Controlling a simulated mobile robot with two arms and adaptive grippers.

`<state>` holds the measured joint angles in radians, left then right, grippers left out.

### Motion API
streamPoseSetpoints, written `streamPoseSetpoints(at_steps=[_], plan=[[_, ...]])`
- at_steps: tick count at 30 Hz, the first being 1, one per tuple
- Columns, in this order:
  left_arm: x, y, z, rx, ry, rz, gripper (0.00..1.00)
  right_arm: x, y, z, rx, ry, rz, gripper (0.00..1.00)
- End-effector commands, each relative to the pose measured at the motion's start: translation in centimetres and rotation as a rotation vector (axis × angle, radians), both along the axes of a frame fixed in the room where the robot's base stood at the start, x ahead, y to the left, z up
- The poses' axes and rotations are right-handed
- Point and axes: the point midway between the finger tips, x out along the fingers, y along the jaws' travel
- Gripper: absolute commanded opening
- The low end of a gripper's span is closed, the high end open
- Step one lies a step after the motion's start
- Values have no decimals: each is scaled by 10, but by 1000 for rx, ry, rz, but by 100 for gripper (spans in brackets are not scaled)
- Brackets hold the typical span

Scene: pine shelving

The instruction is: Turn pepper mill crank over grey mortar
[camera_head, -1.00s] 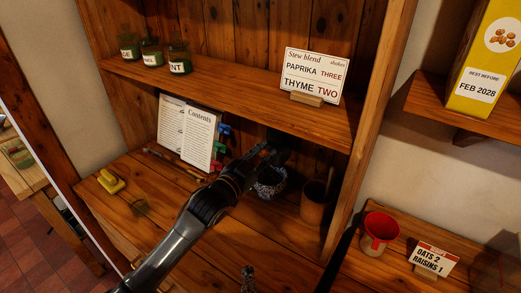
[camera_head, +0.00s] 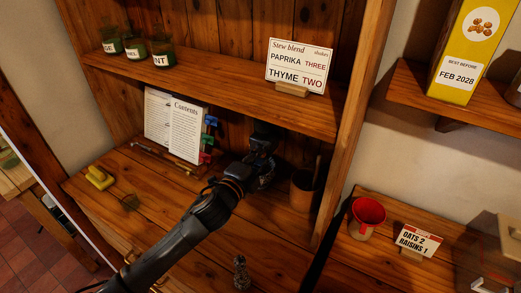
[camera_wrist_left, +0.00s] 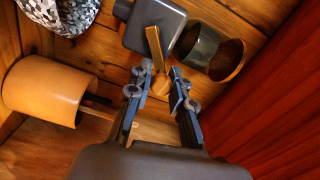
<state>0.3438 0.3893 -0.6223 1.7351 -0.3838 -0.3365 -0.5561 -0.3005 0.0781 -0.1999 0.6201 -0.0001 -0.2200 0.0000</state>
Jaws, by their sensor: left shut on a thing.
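The pepper mill shows in the left wrist view as a grey block (camera_wrist_left: 155,25) with a brass crank arm (camera_wrist_left: 155,48) ending in a small wooden knob (camera_wrist_left: 162,85). My left gripper (camera_wrist_left: 162,78) is shut on the crank knob. In the head view the left gripper (camera_head: 262,148) is under the upper shelf and hides most of the mill. The grey speckled mortar (camera_head: 268,181) is partly hidden behind my gripper; it also shows at the upper left of the wrist view (camera_wrist_left: 62,14). My right gripper is in neither current view.
A brown cup (camera_head: 303,192) stands just right of the mortar. A book (camera_head: 187,132) and coloured tabs stand to the left. The recipe card (camera_head: 299,65) is on the upper shelf. A small patterned object (camera_head: 241,273) stands in front. The counter between is mostly clear.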

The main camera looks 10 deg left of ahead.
Motion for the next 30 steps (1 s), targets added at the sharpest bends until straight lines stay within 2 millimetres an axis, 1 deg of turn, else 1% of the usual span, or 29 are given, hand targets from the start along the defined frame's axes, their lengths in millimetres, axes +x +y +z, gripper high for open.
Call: streamPoseSetpoints(at_steps=[1,16,30], plan=[[3,4,1,47,-23,10,0,0,0,0,0,0,0,40],[0,-3,-14,486,-208,10,0,0,-3,-1,-3,-1,1,40],[1,-4,-29,874,-370,11,0,1,-3,-1,-3,-1,1,40]])
